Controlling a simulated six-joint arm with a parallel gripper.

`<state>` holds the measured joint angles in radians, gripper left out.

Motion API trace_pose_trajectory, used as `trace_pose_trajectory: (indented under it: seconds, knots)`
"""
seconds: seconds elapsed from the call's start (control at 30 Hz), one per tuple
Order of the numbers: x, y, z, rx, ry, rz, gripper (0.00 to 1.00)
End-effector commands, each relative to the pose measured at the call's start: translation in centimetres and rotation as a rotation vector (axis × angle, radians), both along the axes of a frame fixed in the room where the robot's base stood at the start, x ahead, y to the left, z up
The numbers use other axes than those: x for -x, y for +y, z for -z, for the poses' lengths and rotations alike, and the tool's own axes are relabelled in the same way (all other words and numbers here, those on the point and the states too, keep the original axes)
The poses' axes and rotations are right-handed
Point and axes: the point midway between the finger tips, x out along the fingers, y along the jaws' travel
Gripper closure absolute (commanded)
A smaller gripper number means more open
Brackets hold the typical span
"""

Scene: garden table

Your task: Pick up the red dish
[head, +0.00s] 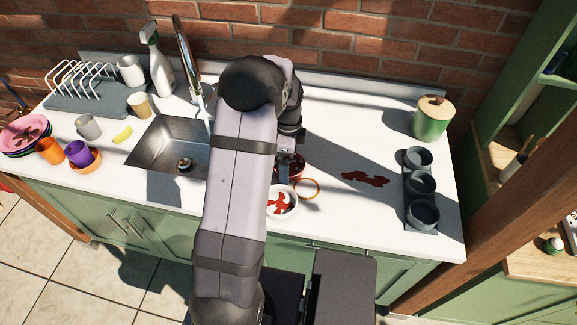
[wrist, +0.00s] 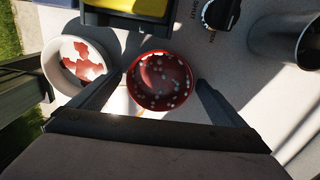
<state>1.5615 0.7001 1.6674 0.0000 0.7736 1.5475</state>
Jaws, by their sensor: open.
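The red dish (wrist: 160,80) is a round red bowl with pale spots, seen from above in the wrist view. In the head view only part of the red dish (head: 293,168) shows beside my gripper (head: 284,170). In the wrist view my gripper (wrist: 159,82) is open, with one finger on the left and one on the right of the dish. I cannot tell how high the fingertips are above the counter. Nothing shows gripped.
A white bowl with red patches (head: 270,208) stands close to the dish; it also shows in the wrist view (wrist: 54,75). An orange ring (head: 317,190) lies right of it. The sink (head: 150,150) is left. Grey cups (head: 421,184) stand right. The right counter has free room around a red stain (head: 366,179).

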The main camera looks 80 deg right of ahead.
Motion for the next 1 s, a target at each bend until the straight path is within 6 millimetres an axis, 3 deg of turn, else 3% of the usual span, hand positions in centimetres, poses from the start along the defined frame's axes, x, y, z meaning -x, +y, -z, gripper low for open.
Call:
trace_pose_trajectory:
  seconds: [0.07, 0.2, 0.27, 0.67, 1.0]
  knots:
    - [0.0, 0.0, 0.0, 0.000, 0.000, 0.000, 0.04]
    - [0.0, 0.0, 0.0, 0.000, 0.000, 0.000, 0.38]
    - [0.0, 0.0, 0.0, 0.000, 0.000, 0.000, 0.49]
    - [0.0, -0.1, -0.7, 0.002, 0.000, 0.000, 0.49]
    - [0.0, -0.2, -5.7, 0.006, 0.000, 0.000, 0.49]
